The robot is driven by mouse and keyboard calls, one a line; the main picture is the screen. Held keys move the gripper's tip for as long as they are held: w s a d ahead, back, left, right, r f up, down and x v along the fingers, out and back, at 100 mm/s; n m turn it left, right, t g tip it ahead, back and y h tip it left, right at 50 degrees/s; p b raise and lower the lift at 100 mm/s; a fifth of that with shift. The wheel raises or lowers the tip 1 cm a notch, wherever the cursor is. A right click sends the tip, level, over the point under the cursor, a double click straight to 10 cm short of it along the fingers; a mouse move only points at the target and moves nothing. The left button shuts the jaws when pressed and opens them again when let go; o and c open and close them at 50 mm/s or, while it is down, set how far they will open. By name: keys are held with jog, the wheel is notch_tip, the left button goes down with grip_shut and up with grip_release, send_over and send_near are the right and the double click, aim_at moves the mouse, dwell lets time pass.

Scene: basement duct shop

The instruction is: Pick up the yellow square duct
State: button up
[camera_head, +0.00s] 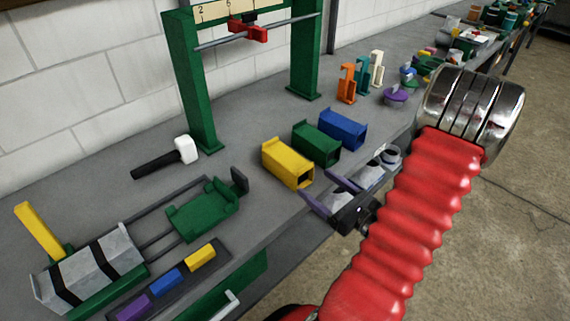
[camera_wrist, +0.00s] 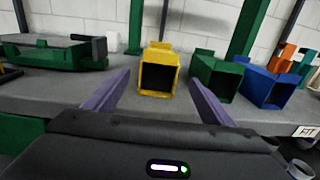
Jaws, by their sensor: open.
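The yellow square duct (camera_head: 287,164) lies on the grey bench near its front edge, left of a green square duct (camera_head: 317,143) and a blue square duct (camera_head: 343,129). In the wrist view the yellow duct (camera_wrist: 158,72) shows its dark open end, facing me, between my two purple fingers. My gripper (camera_head: 328,190) is open and empty at the bench's front edge, just in front of the yellow duct. In the wrist view my gripper (camera_wrist: 158,88) has a finger to either side of the duct, with gaps; I cannot tell how far the tips reach along it.
The green duct stands close to the right of the yellow one. A white-headed mallet (camera_head: 178,154) and a green sliding fixture (camera_head: 203,208) are to the left. A green frame (camera_head: 190,85) rises behind. Metal cups (camera_head: 370,172) sit at the front edge, right of my gripper.

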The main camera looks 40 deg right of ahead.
aim_at(287, 161)
jog(key=shift+w, duration=4.2)
jog(key=shift+w+a+r, duration=0.1)
jog(key=shift+w+a, duration=0.05)
jog(key=shift+w, duration=2.5)
jog(key=shift+c, duration=0.4)
jog(key=c, duration=1.2)
